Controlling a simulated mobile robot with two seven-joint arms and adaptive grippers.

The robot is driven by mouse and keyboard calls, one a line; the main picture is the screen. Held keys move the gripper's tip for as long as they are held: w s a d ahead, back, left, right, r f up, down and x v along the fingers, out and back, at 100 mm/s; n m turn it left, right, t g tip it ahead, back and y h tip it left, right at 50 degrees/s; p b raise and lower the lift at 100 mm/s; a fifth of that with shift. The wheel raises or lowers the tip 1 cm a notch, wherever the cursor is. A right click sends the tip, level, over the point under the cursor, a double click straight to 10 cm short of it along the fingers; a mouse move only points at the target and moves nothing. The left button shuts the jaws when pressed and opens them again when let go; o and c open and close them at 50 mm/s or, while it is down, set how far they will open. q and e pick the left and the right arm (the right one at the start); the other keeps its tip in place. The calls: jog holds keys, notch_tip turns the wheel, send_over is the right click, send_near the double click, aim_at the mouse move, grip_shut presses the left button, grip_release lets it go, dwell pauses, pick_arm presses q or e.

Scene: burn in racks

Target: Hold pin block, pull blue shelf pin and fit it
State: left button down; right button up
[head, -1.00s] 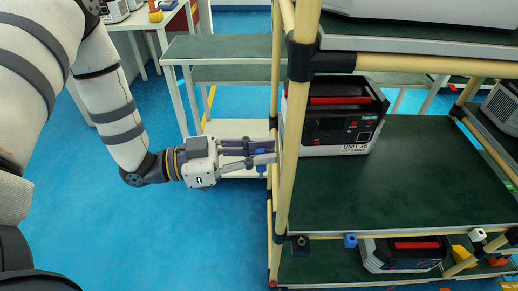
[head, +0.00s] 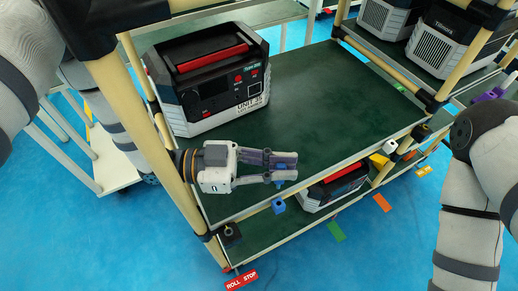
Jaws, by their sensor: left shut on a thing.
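My left gripper (head: 297,168) reaches in from the left, past the near post, above the front edge of the middle shelf. Its fingers are closed on a small blue piece (head: 281,185), which looks like the blue shelf pin; the fingers hide most of it. A blue block (head: 278,206) sits on the shelf's front rail just below the gripper, apart from it. A black block (head: 232,236) is at the near-left end of that rail. White (head: 390,147) and black (head: 420,131) blocks sit farther right. My right arm shows at the right; its gripper is out of view.
A black-and-grey unit with a red handle (head: 212,75) stands on the green middle shelf (head: 325,90). Another unit (head: 335,187) sits below. Tan posts (head: 145,135) frame the rack. More units (head: 445,45) stand at the back right. The shelf's right half is clear.

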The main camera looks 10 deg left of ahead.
pick_arm(q)
jog(key=shift+d+f, duration=0.25)
jog(key=shift+d, duration=0.15)
pick_arm(e)
jog(key=shift+d, duration=0.15)
pick_arm(q)
jog(key=shift+a+r, duration=0.1)
notch_tip(320, 180, down, 6)
jog(key=b, duration=0.2)
jog(key=shift+b, duration=0.35)
pick_arm(e)
jog(key=s+f+g, duration=0.1)
jog(key=s+f, duration=0.1)
jog(key=f, duration=0.1)
jog(key=shift+s, duration=0.25)
pick_arm(q)
jog(key=c, duration=2.2)
grip_release()
jog(key=shift+r, duration=0.1)
jog(key=shift+c, duration=0.2)
grip_shut()
